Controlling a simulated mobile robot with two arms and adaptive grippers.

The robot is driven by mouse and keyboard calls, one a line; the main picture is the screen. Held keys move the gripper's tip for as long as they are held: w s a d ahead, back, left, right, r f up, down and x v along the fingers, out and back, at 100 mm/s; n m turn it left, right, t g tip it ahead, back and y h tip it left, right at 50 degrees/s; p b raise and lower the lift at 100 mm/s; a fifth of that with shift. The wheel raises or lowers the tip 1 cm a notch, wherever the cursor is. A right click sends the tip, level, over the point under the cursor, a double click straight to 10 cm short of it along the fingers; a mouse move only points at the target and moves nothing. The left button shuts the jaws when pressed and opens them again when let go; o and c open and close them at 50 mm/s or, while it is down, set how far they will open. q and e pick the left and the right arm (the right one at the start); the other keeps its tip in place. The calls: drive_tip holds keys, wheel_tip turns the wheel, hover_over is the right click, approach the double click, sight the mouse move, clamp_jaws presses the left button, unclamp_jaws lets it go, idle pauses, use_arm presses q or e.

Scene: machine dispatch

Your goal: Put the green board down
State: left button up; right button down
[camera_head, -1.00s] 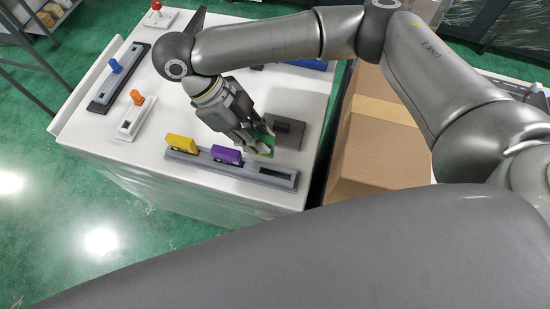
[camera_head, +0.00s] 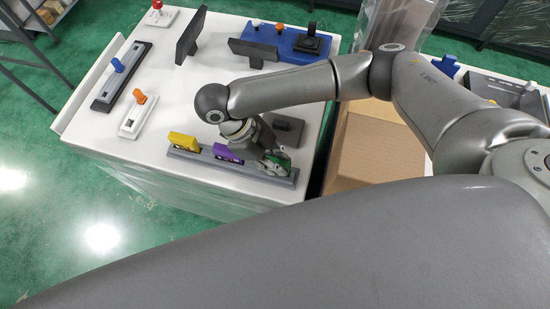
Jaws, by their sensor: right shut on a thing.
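My right gripper (camera_head: 274,162) is shut on the green board (camera_head: 284,155) at the right end of the grey rack (camera_head: 195,158) on the white table. The gripper hides most of the board, and only a small green part shows. I cannot tell whether the board touches the rack. A yellow block (camera_head: 183,140) and a purple block (camera_head: 228,152) stand in the same rack, to the left of the gripper. My left gripper does not show.
A dark grey block (camera_head: 287,128) sits just behind the gripper. An open cardboard box (camera_head: 352,150) stands to the right. Orange-topped (camera_head: 139,97) and blue-topped (camera_head: 118,66) fixtures stand at left. Dark upright panels (camera_head: 190,38) and a blue tray (camera_head: 270,38) are at the back.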

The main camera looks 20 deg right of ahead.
drive_tip(key=c, duration=1.3)
unclamp_jaws()
drive_tip(key=shift+c, duration=0.2)
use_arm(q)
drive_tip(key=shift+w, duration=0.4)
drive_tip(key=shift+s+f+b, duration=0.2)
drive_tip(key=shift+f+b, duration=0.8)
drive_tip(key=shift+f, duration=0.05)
use_arm(e)
drive_tip(key=v, duration=1.2)
